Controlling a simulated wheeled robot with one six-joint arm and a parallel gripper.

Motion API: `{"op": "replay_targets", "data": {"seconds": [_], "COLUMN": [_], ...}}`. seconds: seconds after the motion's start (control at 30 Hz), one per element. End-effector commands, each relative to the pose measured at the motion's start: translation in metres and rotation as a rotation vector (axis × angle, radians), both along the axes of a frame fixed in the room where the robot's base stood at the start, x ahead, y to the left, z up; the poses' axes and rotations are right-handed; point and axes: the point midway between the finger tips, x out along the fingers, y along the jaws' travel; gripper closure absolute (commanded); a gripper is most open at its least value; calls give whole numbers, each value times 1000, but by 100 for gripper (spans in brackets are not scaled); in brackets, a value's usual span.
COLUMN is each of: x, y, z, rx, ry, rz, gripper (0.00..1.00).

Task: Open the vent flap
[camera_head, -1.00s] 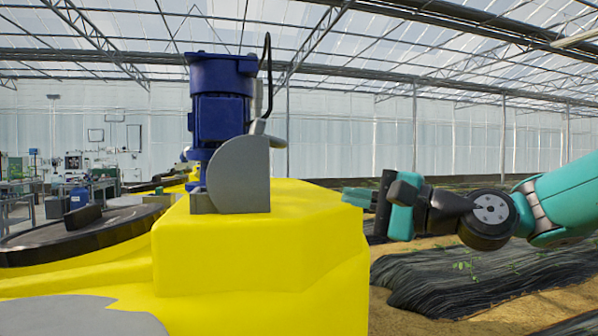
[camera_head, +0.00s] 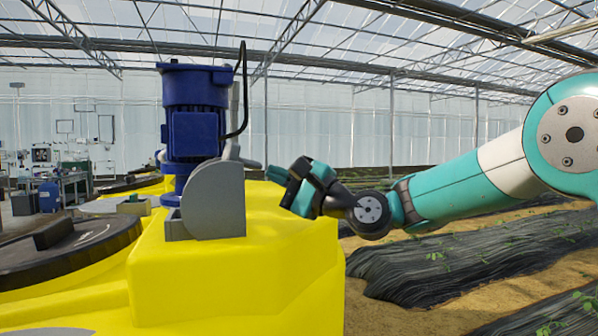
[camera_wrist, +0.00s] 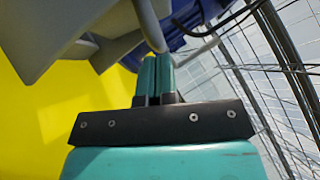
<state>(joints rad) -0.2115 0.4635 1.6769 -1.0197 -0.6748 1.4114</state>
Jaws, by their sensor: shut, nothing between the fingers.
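A grey part with a rounded upright side plate (camera_head: 217,200) stands on the yellow tank (camera_head: 235,275), in front of the blue motor (camera_head: 195,115). I cannot tell for certain whether it is the vent flap. A lighter grey upright piece (camera_head: 233,140) with a tab shows behind it. My gripper (camera_head: 268,173) is shut and empty, just right of these grey parts. In the wrist view my shut fingers (camera_wrist: 156,62) point towards grey parts (camera_wrist: 100,35) at the upper left and the blue motor (camera_wrist: 190,15). Contact cannot be told.
A black cable (camera_head: 243,95) loops beside the motor. A round dark lid (camera_head: 70,250) with a raised bar lies at left. Black-covered plant beds (camera_head: 450,265) lie at right.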

Motion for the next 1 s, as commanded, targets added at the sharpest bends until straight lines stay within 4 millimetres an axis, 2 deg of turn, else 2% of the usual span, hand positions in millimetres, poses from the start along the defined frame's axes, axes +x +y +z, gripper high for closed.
{"op": "replay_targets", "data": {"seconds": [0.47, 0.73, 1.0], "x": [-2, -5, -5], "y": [6, 17, 18], "z": [3, 23, 20], "rx": [-4, -111, -109], "ry": [-1, -33, -31], "rz": [-1, 2, 0], "gripper": [100, 100, 100]}}
